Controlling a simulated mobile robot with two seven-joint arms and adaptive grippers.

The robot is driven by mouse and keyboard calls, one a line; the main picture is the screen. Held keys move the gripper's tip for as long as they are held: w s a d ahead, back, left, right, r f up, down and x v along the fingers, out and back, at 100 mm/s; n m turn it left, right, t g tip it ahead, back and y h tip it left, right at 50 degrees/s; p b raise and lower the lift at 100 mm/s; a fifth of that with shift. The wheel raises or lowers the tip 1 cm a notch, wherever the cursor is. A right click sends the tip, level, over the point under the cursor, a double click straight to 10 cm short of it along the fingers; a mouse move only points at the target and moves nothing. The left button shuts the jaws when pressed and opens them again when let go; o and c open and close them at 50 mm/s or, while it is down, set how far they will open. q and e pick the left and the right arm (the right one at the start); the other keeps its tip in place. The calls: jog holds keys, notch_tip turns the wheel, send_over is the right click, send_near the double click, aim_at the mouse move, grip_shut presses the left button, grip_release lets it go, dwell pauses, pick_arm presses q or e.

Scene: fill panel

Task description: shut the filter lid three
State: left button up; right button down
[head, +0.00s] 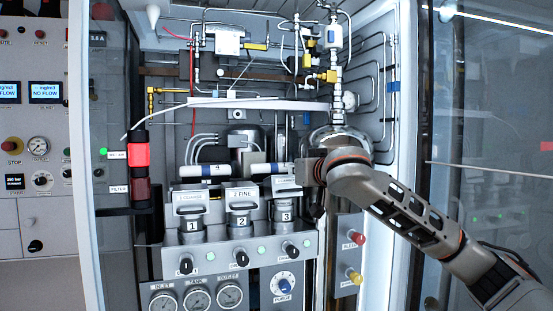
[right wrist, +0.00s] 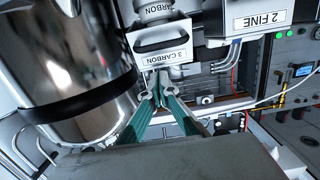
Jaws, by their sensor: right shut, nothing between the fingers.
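The lid of filter three (head: 286,183), a grey block labelled "3 CARBON", stands above the canister marked 3 (head: 286,213) at the right end of the filter row. How far the lid is open is unclear. My left gripper is out of view.
Filter two's lid (head: 241,195) and filter one's lid (head: 189,201) stand to the left. A shiny metal cylinder (right wrist: 70,60) is close beside the fingers. Knobs and gauges (head: 197,298) lie below. A glass door (head: 490,130) stands at the right.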

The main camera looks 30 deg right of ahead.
aim_at(297, 190)
jog(key=shift+s+a+f+t+b, duration=0.15)
jog(key=shift+s+f+t+b, duration=0.15)
jog(key=shift+f, duration=0.25)
jog(key=shift+s+a+f+t+b, duration=0.1)
jog(key=shift+s+f+t+b, duration=0.1)
jog(key=shift+f+t+b, duration=0.25)
jog(key=shift+s+f+t, duration=0.25)
jog(key=shift+f+t, duration=0.2)
jog(key=shift+t, duration=0.1)
jog(key=shift+s+a+f+t+h+b, duration=0.1)
jog(key=shift+s+f+t+h+b, duration=0.15)
jog(key=shift+t+h, duration=0.35)
jog(key=shift+s+a+f+t+p, duration=0.1)
jog(key=shift+s+f+t+p, duration=0.3)
jog(key=shift+f, duration=0.4)
jog(key=shift+s+f+t+p, duration=0.25)
jog(key=shift+s+f+t, duration=0.25)
jog(key=shift+f, duration=0.3)
pick_arm(q)
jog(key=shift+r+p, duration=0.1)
jog(key=shift+p, duration=0.45)
pick_arm(e)
jog(key=shift+s+a+f, duration=0.1)
jog(key=shift+f, duration=0.85)
jog(key=shift+f, duration=0.15)
